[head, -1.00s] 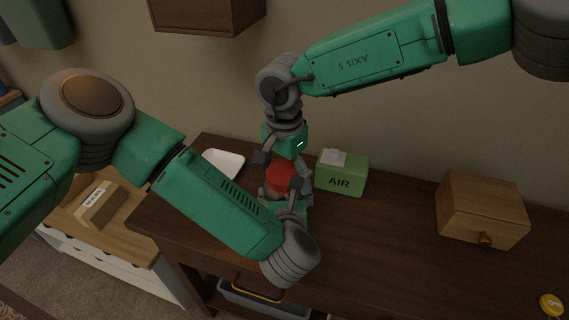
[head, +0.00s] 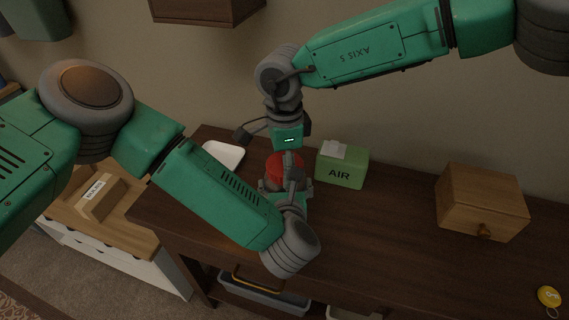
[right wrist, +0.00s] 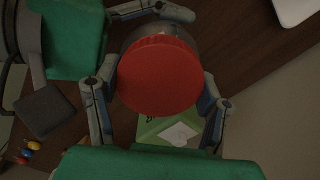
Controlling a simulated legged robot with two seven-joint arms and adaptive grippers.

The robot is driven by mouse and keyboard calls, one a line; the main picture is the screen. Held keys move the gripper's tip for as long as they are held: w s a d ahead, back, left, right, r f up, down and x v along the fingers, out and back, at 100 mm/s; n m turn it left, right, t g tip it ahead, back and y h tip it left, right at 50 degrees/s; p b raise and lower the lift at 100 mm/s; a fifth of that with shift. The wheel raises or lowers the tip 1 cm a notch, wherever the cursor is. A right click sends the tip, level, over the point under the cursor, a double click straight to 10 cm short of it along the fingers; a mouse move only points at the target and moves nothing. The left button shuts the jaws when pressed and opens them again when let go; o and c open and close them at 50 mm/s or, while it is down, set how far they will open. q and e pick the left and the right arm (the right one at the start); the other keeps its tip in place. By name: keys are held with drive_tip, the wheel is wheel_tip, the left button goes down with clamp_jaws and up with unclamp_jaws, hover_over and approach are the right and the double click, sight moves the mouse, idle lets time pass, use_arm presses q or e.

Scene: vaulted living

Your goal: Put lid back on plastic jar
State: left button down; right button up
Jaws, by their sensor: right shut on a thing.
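The round red lid (right wrist: 158,76) faces the camera in the right wrist view, with a grey, glassy jar (right wrist: 166,29) just behind it. In the head view the lid (head: 284,166) shows between my grippers. My right gripper (right wrist: 160,98) has its fingers on both sides of the lid and is shut on it. My left gripper (head: 286,188) reaches in from the left and holds the jar from the side. Its fingers hide most of the jar. I cannot tell whether the lid is fully seated.
A green AIR box (head: 342,166) stands close on the right on the dark table (head: 390,215). A white dish (head: 223,155) lies to the left. A wooden drawer box (head: 482,201) and a yellow tag (head: 549,296) are farther right. The table between is clear.

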drive_tip(key=m, duration=0.7)
drive_tip(key=shift+w, duration=0.1)
use_arm(q)
drive_tip(key=shift+d, duration=0.1)
use_arm(e)
drive_tip(key=m, duration=0.4)
drive_tip(key=shift+a, duration=0.1)
drive_tip(key=m, duration=0.3)
drive_tip(key=shift+w+m, duration=0.1)
drive_tip(key=shift+m, duration=0.2)
drive_tip(key=o, duration=1.3)
drive_tip(key=shift+r, duration=2.25)
drive_tip(key=shift+c, duration=0.3)
